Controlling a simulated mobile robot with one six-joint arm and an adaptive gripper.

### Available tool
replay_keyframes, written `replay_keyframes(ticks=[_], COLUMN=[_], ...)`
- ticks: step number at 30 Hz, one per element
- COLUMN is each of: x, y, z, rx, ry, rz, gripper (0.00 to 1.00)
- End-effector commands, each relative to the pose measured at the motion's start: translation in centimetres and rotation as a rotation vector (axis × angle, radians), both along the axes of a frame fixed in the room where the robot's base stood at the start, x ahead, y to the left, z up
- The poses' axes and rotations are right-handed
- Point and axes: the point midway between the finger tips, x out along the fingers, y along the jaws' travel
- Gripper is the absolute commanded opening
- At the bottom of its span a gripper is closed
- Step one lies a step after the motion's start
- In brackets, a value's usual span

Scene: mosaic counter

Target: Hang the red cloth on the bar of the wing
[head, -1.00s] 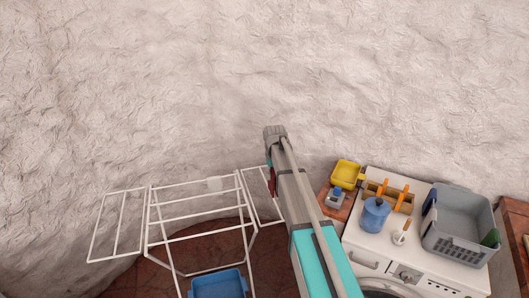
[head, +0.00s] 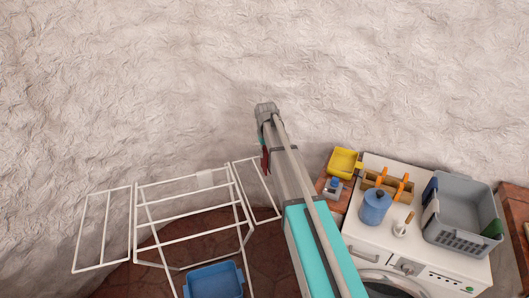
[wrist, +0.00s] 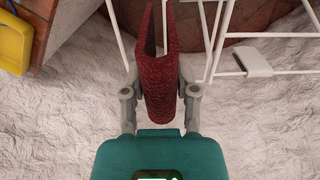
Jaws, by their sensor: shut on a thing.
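My gripper (wrist: 160,78) is shut on the red cloth (wrist: 162,95), which is folded between the two fingers in the wrist view. In the head view only a small dark red strip of the cloth (head: 265,160) shows beside my arm; the rest is hidden. The white drying rack has a right wing (head: 271,189) just left of my arm and a left wing (head: 104,228). White rack bars (wrist: 218,42) lie beyond and to the right of the cloth in the wrist view. I cannot tell whether cloth and bar touch. I see no cloth over the bars.
A small white piece (head: 205,179) sits on the rack's back bar. A blue tub (head: 214,281) is low by the rack. To the right, a white washer (head: 376,240) carries a blue jug (head: 375,207) and a grey basket (head: 462,240); a yellow tray (head: 343,163) stands beside it. A rough wall is behind.

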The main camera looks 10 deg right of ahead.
Motion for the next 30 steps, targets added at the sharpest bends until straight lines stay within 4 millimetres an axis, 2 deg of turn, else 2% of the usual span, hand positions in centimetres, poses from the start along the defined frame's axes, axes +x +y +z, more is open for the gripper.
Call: replay_keyframes(ticks=[6,17,30], x=[0.0,0.0,0.0], y=[1.0,1.4,1.4], z=[0.0,-0.2,-2.0], rx=[0.0,0.0,0.0], ry=[0.0,0.0,0.0], rz=[0.013,0.018,0.019], gripper=[0.0,0.0,0.0])
